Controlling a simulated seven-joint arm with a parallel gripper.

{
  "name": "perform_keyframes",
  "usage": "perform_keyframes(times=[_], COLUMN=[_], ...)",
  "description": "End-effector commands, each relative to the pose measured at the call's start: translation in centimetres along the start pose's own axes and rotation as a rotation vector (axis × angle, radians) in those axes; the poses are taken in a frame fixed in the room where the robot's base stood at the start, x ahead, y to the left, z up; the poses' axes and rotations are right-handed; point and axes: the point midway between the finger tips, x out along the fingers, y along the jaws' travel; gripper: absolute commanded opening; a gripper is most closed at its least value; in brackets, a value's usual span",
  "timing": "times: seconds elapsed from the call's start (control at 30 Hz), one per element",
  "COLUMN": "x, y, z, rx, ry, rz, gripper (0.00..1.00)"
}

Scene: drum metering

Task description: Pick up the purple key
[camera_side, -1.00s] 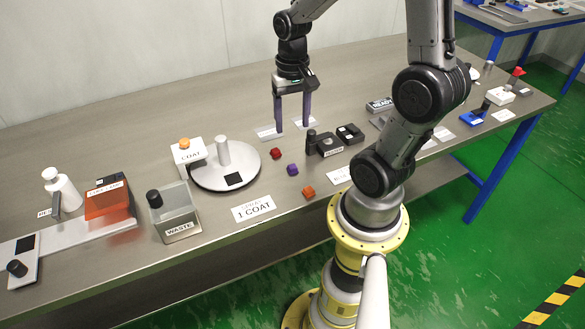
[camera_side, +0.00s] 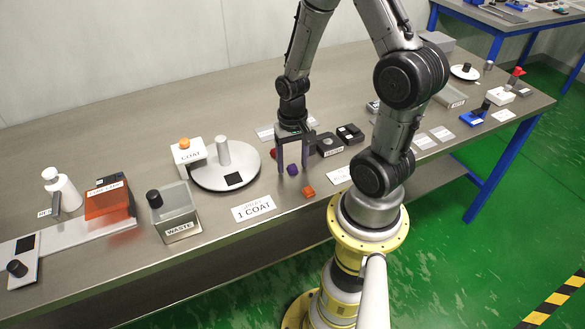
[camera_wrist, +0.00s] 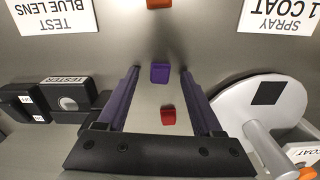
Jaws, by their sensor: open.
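The purple key (camera_side: 293,170) is a small block on the steel table, between a red key (camera_side: 273,154) and an orange key (camera_side: 308,191). My gripper (camera_side: 293,168) is open, pointing down, with its two fingers on either side of the purple key in the side view. In the wrist view the purple key (camera_wrist: 160,73) lies between the fingertips (camera_wrist: 160,72), apart from both. The red key (camera_wrist: 168,116) also shows between the fingers, closer to the palm. I cannot tell how high the fingertips are above the table.
A turntable (camera_side: 208,180) with a grey post stands left of my gripper. A black tester (camera_side: 329,144) stands to the right. A coat sign (camera_side: 254,208) lies in front, and a waste bin (camera_side: 178,222) stands further left. The table behind is mostly clear.

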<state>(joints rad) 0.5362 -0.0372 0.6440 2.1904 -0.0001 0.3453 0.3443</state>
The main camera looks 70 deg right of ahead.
Motion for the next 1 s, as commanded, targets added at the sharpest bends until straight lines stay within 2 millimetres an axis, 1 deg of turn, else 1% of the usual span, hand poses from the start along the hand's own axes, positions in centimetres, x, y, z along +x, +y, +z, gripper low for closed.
perform_keyframes(times=[0.07, 0.23, 0.27, 0.3, 0.47, 0.6, 0.63, 1.0], x=[0.3, 0.29, 0.28, 0.27, 0.26, 0.25, 0.25, 0.15], y=[0.01, 0.0, 0.0, -0.01, -0.01, -0.01, -0.01, -0.01], z=[0.0, -0.03, -0.03, -0.03, -0.04, -0.04, -0.04, -0.05], rx=[0.0, 0.0, 0.0, 0.0, 0.0, 0.0, 0.0, 0.0], ry=[0.0, 0.001, 0.001, 0.001, 0.001, 0.001, 0.001, 0.002], rz=[0.0, 0.0, 0.0, 0.0, 0.0, 0.0, 0.0, -0.001], gripper=[0.68, 0.68, 0.66, 0.58, 0.3, 0.04, 0.0, 0.0])
